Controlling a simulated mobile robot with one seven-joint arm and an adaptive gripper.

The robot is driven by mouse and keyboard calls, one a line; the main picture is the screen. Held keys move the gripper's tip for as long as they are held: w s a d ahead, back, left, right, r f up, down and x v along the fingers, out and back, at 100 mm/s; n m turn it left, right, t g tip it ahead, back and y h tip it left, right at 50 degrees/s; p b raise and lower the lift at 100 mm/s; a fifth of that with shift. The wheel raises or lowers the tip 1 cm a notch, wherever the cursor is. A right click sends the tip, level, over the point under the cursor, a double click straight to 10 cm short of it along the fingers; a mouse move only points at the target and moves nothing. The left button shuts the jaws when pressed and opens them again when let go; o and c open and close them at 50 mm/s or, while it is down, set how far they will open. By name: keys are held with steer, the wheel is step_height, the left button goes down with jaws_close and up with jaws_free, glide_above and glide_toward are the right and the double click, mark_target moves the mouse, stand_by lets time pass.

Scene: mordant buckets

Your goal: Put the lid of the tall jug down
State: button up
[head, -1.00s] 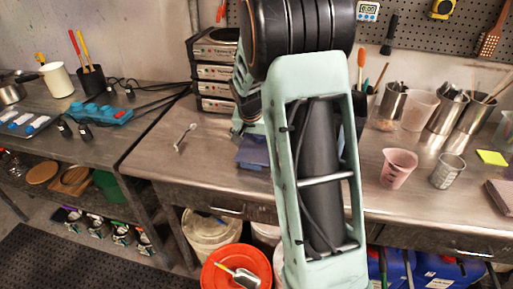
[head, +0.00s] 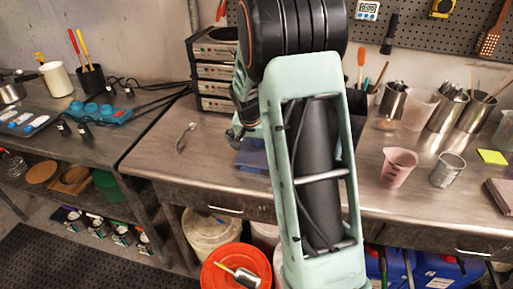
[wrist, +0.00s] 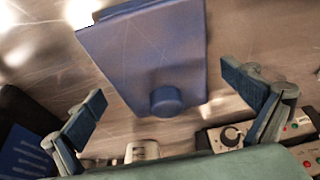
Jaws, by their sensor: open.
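A flat blue piece with a round knob (wrist: 166,101), which looks like a lid, lies on the metal bench in the wrist view. In the head view a blue thing (head: 251,156) shows on the bench, partly hidden behind my arm. My gripper (wrist: 166,82) is open, with one finger on each side of the knob end and clear space between each finger and the piece. I cannot tell how high it is above it. In the head view my arm hides the gripper's fingers. I cannot tell which vessel is the tall jug.
A stack of grey-black instruments (head: 216,70) stands at the back of the bench. A small metal spoon-like tool (head: 185,136) lies left of the blue thing. A pink beaker (head: 398,167) and a metal cup (head: 447,170) stand to the right. The bench's left front is clear.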

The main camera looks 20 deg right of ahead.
steer(key=v, duration=1.2)
steer(key=shift+w+r, duration=0.1)
steer(key=shift+r, duration=0.1)
